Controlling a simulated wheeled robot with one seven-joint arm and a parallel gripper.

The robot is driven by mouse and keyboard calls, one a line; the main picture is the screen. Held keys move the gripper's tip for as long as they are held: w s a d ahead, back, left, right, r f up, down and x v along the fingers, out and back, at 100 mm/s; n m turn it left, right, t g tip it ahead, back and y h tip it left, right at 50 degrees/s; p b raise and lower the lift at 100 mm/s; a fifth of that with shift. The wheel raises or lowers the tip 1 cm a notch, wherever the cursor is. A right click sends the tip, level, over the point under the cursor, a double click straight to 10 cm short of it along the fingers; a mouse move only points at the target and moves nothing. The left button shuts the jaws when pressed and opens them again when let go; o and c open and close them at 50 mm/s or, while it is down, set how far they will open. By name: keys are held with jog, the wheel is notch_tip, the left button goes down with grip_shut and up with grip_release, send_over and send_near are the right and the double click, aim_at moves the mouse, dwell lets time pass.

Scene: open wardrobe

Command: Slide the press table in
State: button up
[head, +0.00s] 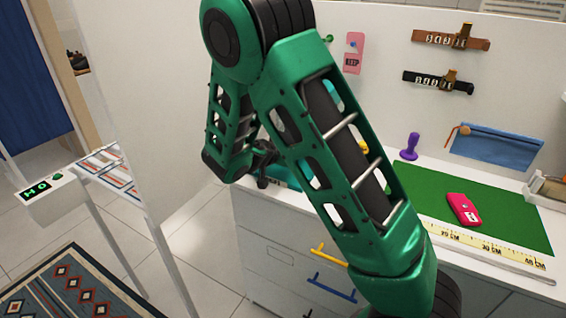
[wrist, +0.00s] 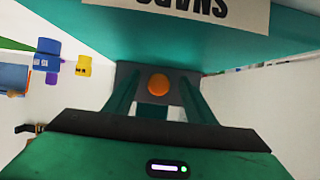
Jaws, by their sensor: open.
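My gripper (head: 262,165) is in front of the white counter's left end, partly hidden by my own green arm. In the wrist view my gripper (wrist: 158,92) is open, its two fingers apart. Between and beyond them is a dark grey plate with a round orange knob (wrist: 158,85), under a teal panel (wrist: 210,38) with an upside-down label. I cannot tell whether the fingers touch the plate. In the head view a bit of this teal body (head: 283,178) shows behind my gripper. Which part is the press table I cannot tell; most of it is hidden behind my arm.
The counter has a green mat (head: 440,190) with a red case (head: 463,209), a purple stamp (head: 410,147) and a yellow ruler (head: 490,248). Drawers with a yellow handle (head: 328,256) and a blue handle (head: 331,288) are below. A white panel (head: 150,110) stands left.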

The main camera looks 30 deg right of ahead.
jog(key=shift+v, duration=3.55)
jog(key=shift+n+g+y, duration=0.4)
jog(key=shift+g+y, duration=0.4)
jog(key=shift+y, duration=0.1)
jog(key=s+d, duration=0.2)
jog(key=s, duration=0.1)
jog(key=shift+d+f, duration=0.25)
jog(key=shift+f, duration=0.1)
jog(key=s+n+y, duration=0.1)
jog(key=s, duration=0.1)
jog(key=s+n+g+y, duration=0.1)
jog(key=s, duration=0.1)
jog(key=shift+s+d+r+y, duration=0.1)
jog(key=shift+s+d+y, duration=0.2)
jog(key=shift+s, duration=0.1)
jog(key=s+a+r+n+y, duration=0.3)
jog(key=s+n, duration=0.1)
jog(key=s, duration=0.3)
jog(key=s+a+r+n+y, duration=0.3)
jog(key=s+n, duration=0.1)
jog(key=s, duration=0.3)
jog(key=s+d+f+m+g, duration=0.1)
jog(key=s+d+m+g, duration=0.1)
jog(key=s+d, duration=0.3)
jog(key=s+d+f+m+g, duration=0.1)
jog(key=s+d+m+g, duration=0.2)
jog(key=s+d, duration=0.3)
jog(key=s+m, duration=0.1)
jog(key=s, duration=0.4)
jog(key=shift+d, duration=0.2)
